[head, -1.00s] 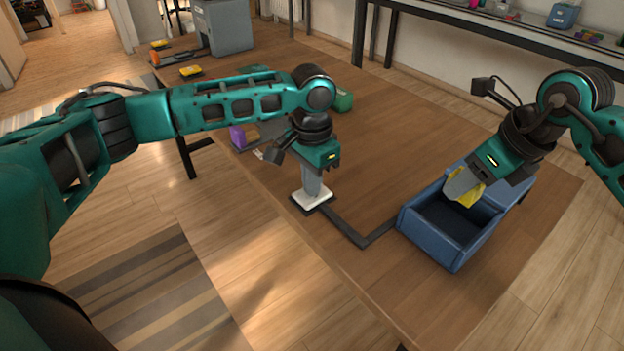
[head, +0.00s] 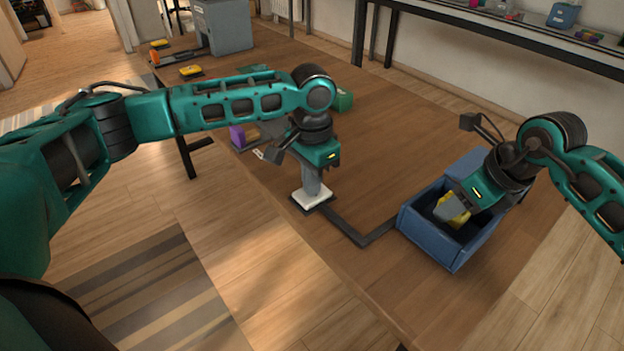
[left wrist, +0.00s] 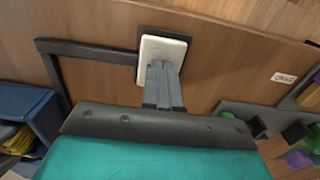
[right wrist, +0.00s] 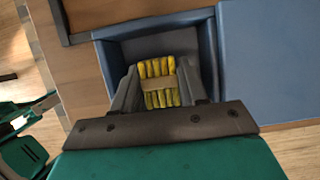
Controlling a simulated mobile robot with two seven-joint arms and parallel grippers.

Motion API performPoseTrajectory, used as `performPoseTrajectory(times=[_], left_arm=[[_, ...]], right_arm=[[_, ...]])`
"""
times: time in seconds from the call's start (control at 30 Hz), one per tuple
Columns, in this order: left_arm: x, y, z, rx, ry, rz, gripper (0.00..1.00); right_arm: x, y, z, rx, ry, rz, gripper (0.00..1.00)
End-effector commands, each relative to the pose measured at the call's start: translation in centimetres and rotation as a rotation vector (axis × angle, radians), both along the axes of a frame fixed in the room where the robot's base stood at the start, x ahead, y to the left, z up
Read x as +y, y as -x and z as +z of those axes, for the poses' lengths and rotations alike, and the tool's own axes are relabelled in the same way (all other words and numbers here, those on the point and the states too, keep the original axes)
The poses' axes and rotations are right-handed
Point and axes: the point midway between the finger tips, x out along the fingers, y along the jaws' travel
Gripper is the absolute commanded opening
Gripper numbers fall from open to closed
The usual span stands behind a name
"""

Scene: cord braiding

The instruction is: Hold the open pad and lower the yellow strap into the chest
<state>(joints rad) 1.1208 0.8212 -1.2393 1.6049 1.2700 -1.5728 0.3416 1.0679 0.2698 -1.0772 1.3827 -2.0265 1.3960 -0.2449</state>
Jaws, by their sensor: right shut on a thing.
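The blue chest (head: 432,246) stands on the table at the right with its lid (right wrist: 270,60) open. My right gripper (head: 452,209) is shut on the yellow strap (right wrist: 158,68), a bundle of yellow strands with a tan band, and holds it inside the chest's opening. The right wrist view shows the strap between both fingers (right wrist: 157,88) with the chest's walls around it. The white pad (head: 318,197) lies on a dark base near the table's front edge. My left gripper (left wrist: 163,72) points down with its fingers together, their tips on the pad.
A dark bar (head: 352,233) runs along the table from the pad's base to the chest. A purple block (head: 237,136) and a green object (head: 344,101) lie behind my left arm. A grey box (head: 226,28) stands at the far end. The table's middle is clear.

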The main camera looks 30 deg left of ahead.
Motion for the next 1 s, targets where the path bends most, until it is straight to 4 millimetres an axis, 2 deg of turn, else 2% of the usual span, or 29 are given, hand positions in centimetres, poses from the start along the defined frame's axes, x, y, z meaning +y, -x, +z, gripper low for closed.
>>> performPoseTrajectory(times=[0.27, 0.3, 0.57, 1.0], left_arm=[[-0.06, 0.14, -0.17, 0.005, 0.0, -0.002, 0.0], [-0.06, 0.14, -0.17, 0.005, 0.0, -0.002, 0.0], [-0.06, 0.14, -0.18, 0.005, 0.0, -0.002, 0.0], [-0.05, 0.14, -0.18, 0.005, 0.0, -0.001, 0.0]], right_arm=[[-0.01, -0.01, -0.14, -0.001, 0.0, 0.0, 0.07], [-0.01, -0.01, -0.14, -0.001, 0.0, 0.0, 0.46], [-0.01, -0.01, -0.12, -0.001, 0.001, 0.001, 0.71], [0.0, 0.0, -0.14, 0.0, 0.0, 0.001, 0.72]])
